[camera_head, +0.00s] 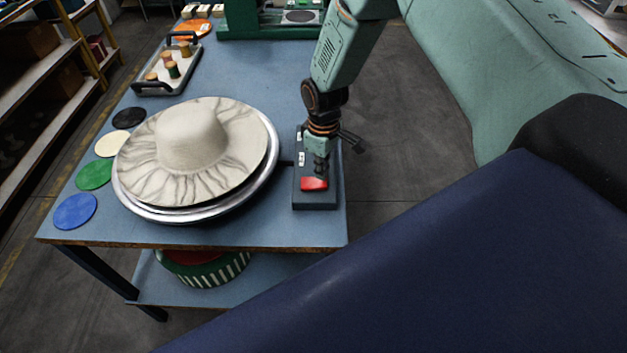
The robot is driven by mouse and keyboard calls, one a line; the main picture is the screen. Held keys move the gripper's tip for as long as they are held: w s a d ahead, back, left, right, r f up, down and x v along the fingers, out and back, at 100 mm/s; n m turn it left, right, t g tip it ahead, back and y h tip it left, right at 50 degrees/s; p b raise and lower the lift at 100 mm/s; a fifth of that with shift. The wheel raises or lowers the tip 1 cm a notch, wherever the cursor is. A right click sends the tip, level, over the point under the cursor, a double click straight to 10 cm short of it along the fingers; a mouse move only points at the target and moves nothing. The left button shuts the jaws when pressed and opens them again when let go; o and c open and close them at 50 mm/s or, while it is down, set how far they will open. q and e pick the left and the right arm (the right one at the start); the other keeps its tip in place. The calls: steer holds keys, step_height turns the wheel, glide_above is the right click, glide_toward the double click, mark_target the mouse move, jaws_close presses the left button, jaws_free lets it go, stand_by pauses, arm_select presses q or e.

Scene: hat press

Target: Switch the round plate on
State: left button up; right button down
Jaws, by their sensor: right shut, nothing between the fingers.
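The round plate (271,172) is a silver-rimmed disc on the blue table, with a pale, wrinkled, wide-brimmed hat (192,140) lying on it. To its right is a dark switch box (315,201) with a red rocker switch (314,184) near its front end and small white labels behind. My right gripper (321,172) comes down from above over the box, shut and empty, its tips just behind the red switch. I cannot tell whether the tips touch the switch. My left gripper is not in view.
Blue, green, cream and black discs (75,211) lie along the table's left edge. A tray (169,72) with thread spools stands behind the hat, and a green machine (268,20) is at the back. A green and white striped round item (207,271) sits on the lower shelf.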

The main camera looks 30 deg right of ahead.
mark_target(322, 182)
steer(key=shift+s+f+b, duration=0.1)
steer(key=shift+f+b, duration=0.7)
steer(key=shift+f, duration=0.25)
stand_by(0.6)
steer(key=shift+r, duration=0.1)
steer(key=shift+r+p, duration=3)
steer(key=shift+r, duration=0.5)
steer(key=shift+f, duration=0.2)
steer(key=shift+m, duration=0.6)
steer(key=s+a+f, duration=0.1)
steer(key=s, duration=0.1)
steer(key=s+a+f, duration=0.1)
steer(key=s+f, duration=0.1)
steer(key=s, duration=0.1)
steer(key=s+a+f, duration=0.1)
steer(key=s+a, duration=0.1)
steer(key=shift+s+f, duration=0.35)
steer(key=shift+f, duration=0.05)
steer(key=s+a+m, duration=0.2)
steer(key=s+m, duration=0.1)
steer(key=s, duration=0.9)
steer(key=s+a+m, duration=0.2)
steer(key=s, duration=1)
step_height(322, 182, down, 20)
steer(key=b, duration=2)
steer(key=shift+f, duration=0.15)
